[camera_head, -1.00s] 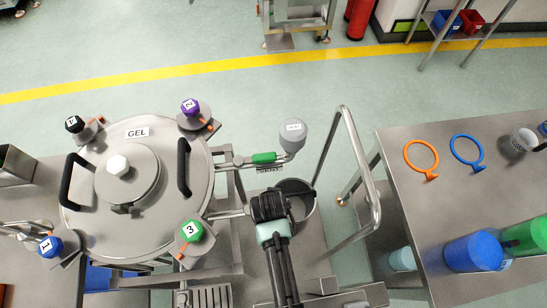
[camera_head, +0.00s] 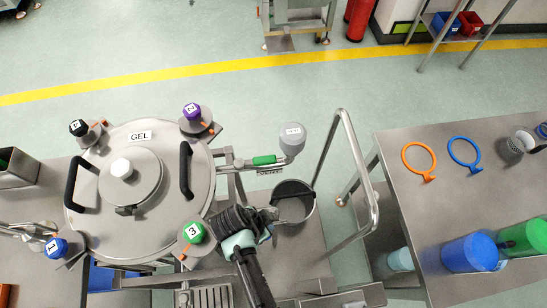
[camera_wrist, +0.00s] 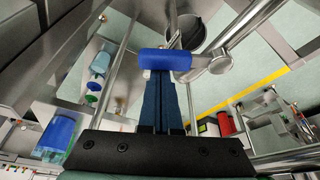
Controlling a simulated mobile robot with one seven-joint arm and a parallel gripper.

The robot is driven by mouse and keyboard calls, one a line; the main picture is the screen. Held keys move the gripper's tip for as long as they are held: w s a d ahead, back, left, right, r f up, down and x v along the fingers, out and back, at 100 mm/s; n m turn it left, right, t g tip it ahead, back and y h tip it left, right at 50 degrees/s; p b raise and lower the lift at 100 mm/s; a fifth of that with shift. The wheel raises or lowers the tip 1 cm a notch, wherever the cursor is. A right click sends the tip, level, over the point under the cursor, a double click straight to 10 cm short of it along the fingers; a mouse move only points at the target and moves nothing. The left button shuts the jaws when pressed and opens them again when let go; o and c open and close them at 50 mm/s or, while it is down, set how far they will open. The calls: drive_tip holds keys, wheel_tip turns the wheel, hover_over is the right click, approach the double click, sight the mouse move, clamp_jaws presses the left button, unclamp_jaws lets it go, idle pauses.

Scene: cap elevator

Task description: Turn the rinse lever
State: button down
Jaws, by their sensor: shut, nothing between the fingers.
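A blue lever handle (camera_wrist: 165,60) on a metal pipe shows in the wrist view, just beyond my fingertips. My gripper (camera_wrist: 170,82) is shut with nothing between its fingers. The fingertips reach the lower edge of the blue handle in the picture; I cannot tell if they touch it. In the head view my gripper (camera_head: 276,213) is at the right of the vessel, beside the bucket, and hides most of the pipe there. A second lever, with a green handle (camera_head: 264,160), lies on the pipe above it.
The round vessel lid (camera_head: 145,225) with black handles and numbered knobs lies to the left. A bucket (camera_head: 294,206) hangs right of my gripper. A bent metal rail (camera_head: 366,180) stands between it and the right table (camera_head: 420,215).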

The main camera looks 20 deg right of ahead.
drive_tip(key=shift+a+m, duration=0.3)
drive_tip(key=shift+m, duration=0.1)
drive_tip(key=shift+s+a, duration=0.25)
drive_tip(key=shift+a, duration=0.6)
